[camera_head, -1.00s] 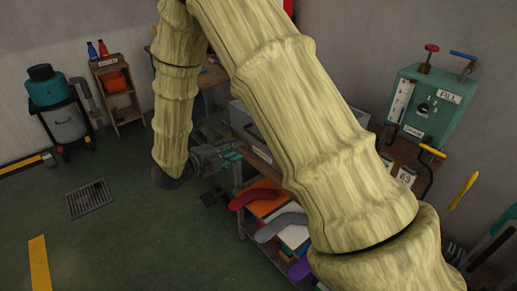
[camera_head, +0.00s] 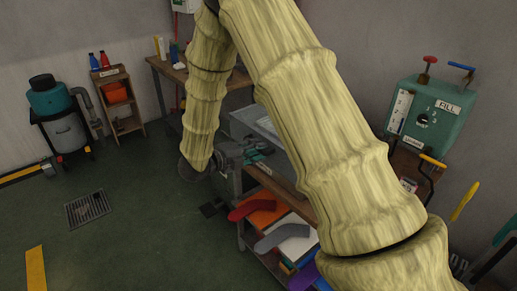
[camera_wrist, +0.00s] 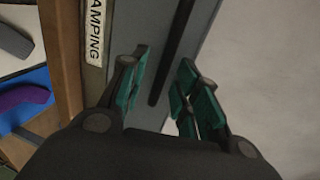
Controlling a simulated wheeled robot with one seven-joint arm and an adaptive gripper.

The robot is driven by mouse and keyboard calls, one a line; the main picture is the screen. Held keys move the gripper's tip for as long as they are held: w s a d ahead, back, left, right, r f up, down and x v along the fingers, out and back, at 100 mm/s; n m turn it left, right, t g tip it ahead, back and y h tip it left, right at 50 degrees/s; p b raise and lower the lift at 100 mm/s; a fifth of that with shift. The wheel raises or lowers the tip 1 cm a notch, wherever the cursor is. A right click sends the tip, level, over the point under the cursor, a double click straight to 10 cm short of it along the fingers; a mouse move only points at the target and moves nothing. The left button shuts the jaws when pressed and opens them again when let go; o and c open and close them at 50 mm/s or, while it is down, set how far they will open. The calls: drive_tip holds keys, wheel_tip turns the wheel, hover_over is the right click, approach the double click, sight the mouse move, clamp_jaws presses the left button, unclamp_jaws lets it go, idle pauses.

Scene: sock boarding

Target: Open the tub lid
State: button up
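The grey tub (camera_head: 252,122) stands on the wooden bench, mostly hidden behind my arm in the head view. In the wrist view its flat grey lid (camera_wrist: 150,35) carries a long dark bar (camera_wrist: 172,55), which looks like a handle. My gripper (camera_wrist: 163,90) is open, its teal fingers apart on either side of the bar's near end in the picture. I cannot tell whether the fingers touch anything. In the head view my gripper (camera_head: 256,157) is at the tub's left end, partly hidden and small. The lid looks shut.
A label ending in "AMPING" (camera_wrist: 95,30) is on the bench edge. Colored socks or forms, red (camera_head: 249,206) and grey (camera_head: 282,237), lie on a shelf below. A green "FILL" box (camera_head: 432,112) stands at the right. The floor at left (camera_head: 130,235) is mostly clear.

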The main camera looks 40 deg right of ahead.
drive_tip(key=shift+d+f, duration=0.15)
drive_tip(key=shift+d, duration=0.45)
clamp_jaws()
